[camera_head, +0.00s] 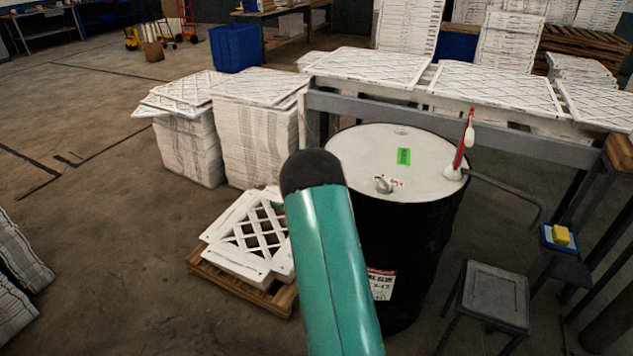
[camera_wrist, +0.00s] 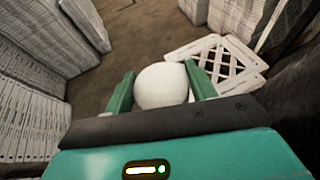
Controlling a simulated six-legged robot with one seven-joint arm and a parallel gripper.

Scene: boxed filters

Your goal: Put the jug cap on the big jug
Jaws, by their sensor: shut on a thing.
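My gripper (camera_wrist: 158,72) shows in the wrist view, its two green fingers on either side of a smooth white round thing (camera_wrist: 162,88). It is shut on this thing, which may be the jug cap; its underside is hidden. In the head view my teal arm hides most of the gripper and what it holds. No thing in view is plainly a big jug. The largest container is a black drum (camera_head: 400,235) with a white top, standing upright right of my arm. A small pale fitting (camera_head: 383,185) sits on its top.
White lattice filters (camera_head: 250,235) lie on a low pallet left of the drum. Filter stacks (camera_head: 255,125) stand behind. A grey bench (camera_head: 420,110) runs behind the drum. A red-and-white tool (camera_head: 462,150) stands on the drum's rim. A stool (camera_head: 495,295) is at right. Open floor lies left.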

